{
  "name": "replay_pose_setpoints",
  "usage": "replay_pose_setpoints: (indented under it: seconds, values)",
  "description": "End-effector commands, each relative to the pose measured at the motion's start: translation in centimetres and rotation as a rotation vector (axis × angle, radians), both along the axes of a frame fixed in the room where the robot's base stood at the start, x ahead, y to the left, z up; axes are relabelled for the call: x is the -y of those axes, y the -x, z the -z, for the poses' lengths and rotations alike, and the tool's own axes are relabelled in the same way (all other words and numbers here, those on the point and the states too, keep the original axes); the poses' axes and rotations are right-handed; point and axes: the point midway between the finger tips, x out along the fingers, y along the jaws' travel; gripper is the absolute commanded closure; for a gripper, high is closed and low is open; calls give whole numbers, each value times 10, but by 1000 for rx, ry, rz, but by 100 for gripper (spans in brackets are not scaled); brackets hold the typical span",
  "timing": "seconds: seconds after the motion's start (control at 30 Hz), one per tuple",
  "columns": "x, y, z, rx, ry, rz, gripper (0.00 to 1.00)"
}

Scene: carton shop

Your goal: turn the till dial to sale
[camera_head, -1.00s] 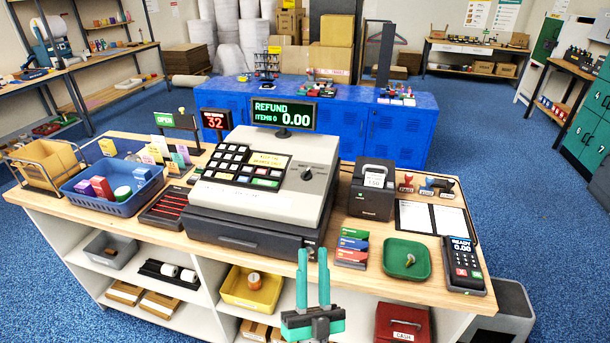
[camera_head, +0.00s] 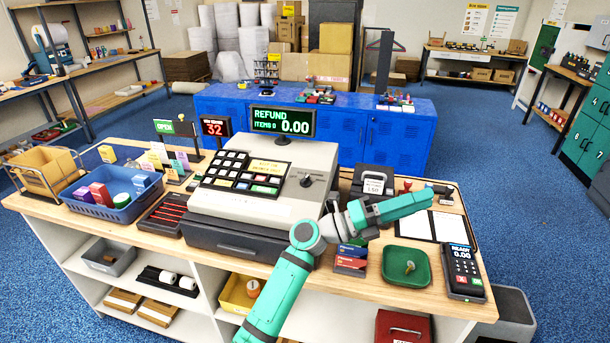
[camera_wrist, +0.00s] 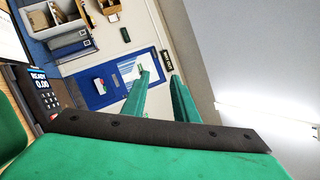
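The till (camera_head: 240,205) is a grey and beige register on the wooden counter. Its dark round dial (camera_head: 306,181) is on the right of the sloped top, beside the keys. The dial's markings are too small to read. The till display (camera_head: 283,121) reads REFUND, items 0, 0.00. My teal gripper (camera_head: 428,198) is to the right of the till and dial, pointing right, apart from both. In the wrist view its two fingers (camera_wrist: 160,76) stand apart with nothing between them; the till and dial are not in that view.
A blue basket (camera_head: 112,205) is at left.

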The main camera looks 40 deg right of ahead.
Motion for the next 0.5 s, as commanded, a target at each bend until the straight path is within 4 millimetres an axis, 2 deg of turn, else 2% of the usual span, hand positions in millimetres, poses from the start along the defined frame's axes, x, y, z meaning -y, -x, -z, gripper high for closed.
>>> replay_pose_setpoints:
  seconds: [0.1, 0.27, 0.37, 0.5]
  values:
    - [13, -4, 10, 153, -101, 16, 73]
    - [25, -17, 28, 349, -243, 31, 73]
    - [27, -31, 40, 471, -337, 35, 73]
    - [22, -61, 53, 637, -476, 28, 73]
